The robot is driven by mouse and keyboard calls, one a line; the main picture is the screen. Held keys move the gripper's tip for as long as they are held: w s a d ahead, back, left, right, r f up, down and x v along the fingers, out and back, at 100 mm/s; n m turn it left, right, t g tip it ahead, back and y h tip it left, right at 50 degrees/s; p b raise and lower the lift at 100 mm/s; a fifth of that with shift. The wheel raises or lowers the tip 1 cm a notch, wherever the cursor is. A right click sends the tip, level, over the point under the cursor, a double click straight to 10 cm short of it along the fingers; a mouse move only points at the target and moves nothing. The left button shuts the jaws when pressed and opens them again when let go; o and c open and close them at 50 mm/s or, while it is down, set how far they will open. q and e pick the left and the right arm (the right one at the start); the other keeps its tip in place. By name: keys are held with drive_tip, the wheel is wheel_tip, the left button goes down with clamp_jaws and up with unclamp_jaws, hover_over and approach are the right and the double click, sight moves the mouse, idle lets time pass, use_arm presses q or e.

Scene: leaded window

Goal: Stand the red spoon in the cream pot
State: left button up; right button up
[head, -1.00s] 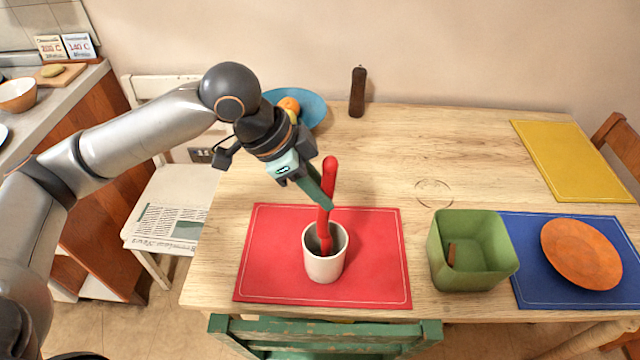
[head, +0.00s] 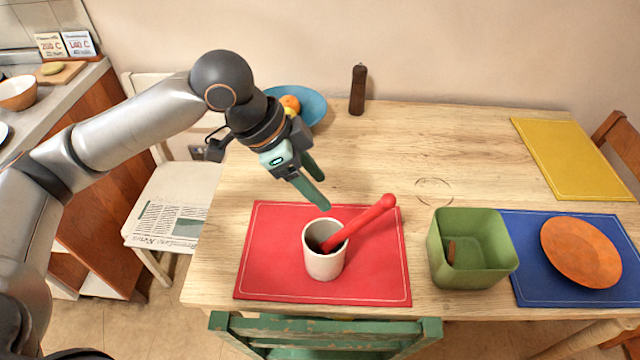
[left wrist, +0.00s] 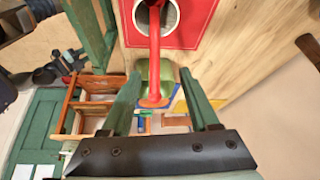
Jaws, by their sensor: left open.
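The red spoon (head: 362,221) stands in the cream pot (head: 324,262), one end inside and the other leaning over the rim to the right. The pot stands upright on the red mat (head: 270,275). In the left wrist view the spoon (left wrist: 154,60) rises from the pot (left wrist: 172,17) toward the camera. My left gripper (head: 325,193) is open and empty, above and behind the pot, apart from the spoon. Its fingers also show in the left wrist view (left wrist: 165,95). The spoon's lower end is hidden in the pot. My right gripper is not in view.
A green square container (head: 446,270) with a small brown thing inside stands right of the red mat. An orange plate (head: 580,253) lies on a blue mat (head: 540,292). A pepper mill (head: 357,90) and a blue fruit plate (head: 313,105) stand behind. The table's middle is clear.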

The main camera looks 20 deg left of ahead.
use_arm(q)
drive_tip(key=p+v, duration=0.1)
drive_tip(key=v, duration=1)
drive_tip(key=shift+s, duration=0.1)
idle(0.5)
